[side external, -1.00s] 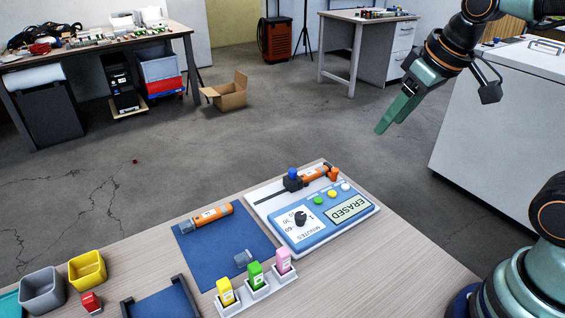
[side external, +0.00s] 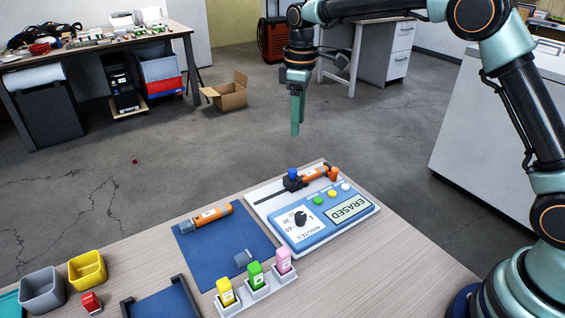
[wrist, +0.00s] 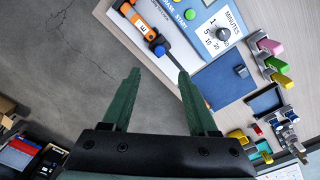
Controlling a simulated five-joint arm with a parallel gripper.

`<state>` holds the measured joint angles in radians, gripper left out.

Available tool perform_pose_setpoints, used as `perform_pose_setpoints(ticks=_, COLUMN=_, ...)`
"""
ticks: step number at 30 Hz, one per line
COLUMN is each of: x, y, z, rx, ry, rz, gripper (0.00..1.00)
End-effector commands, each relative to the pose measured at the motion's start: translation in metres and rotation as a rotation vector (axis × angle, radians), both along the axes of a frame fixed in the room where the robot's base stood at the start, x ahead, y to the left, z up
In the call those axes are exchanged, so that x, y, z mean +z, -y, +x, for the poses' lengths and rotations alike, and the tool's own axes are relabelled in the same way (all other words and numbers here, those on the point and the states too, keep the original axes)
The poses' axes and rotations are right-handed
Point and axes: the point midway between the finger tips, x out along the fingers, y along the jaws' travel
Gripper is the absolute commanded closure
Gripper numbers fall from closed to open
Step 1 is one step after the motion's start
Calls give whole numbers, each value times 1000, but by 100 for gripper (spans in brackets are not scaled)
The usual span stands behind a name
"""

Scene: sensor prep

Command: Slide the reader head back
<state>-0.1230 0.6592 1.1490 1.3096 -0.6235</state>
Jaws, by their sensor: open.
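The reader head (side external: 292,180) is a dark block with a blue knob on top, at the back edge of the device (side external: 287,231) with the blue panel. It meets the end of an orange cylinder (side external: 315,174) lying along that edge. The display reads "ERASED". In the wrist view the blue knob (wrist: 160,50) shows beyond and between my fingers, beside the orange cylinder (wrist: 138,20). My gripper (side external: 295,133) points down, open and empty, well above the reader head and apart from it. In the wrist view its two green fingers (wrist: 157,73) stand wide apart.
A blue mat (side external: 215,262) holds another orange cylinder (side external: 207,217) and a small grey cap (side external: 243,259). Yellow, green and pink blocks (side external: 256,276) stand in holders in front. Grey (side external: 42,290) and yellow (side external: 87,270) bins stand at left. Air around my gripper is clear.

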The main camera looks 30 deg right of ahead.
Motion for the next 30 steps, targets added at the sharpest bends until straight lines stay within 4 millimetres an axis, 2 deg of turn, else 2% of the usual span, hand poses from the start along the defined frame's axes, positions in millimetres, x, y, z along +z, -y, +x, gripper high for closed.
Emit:
perform_pose_setpoints(ticks=3, x=-12, y=-4, z=6, rx=31, ry=-20, rz=-3, gripper=41)
perform_pose_setpoints(ticks=11, x=-32, y=-5, z=7, rx=41, ry=-28, rz=-3, gripper=41)
perform_pose_setpoints(ticks=24, x=-112, y=-4, z=7, rx=39, ry=-27, rz=-4, gripper=41)
perform_pose_setpoints(ticks=30, x=-131, y=-4, z=7, rx=39, ry=-25, rz=-3, gripper=41)
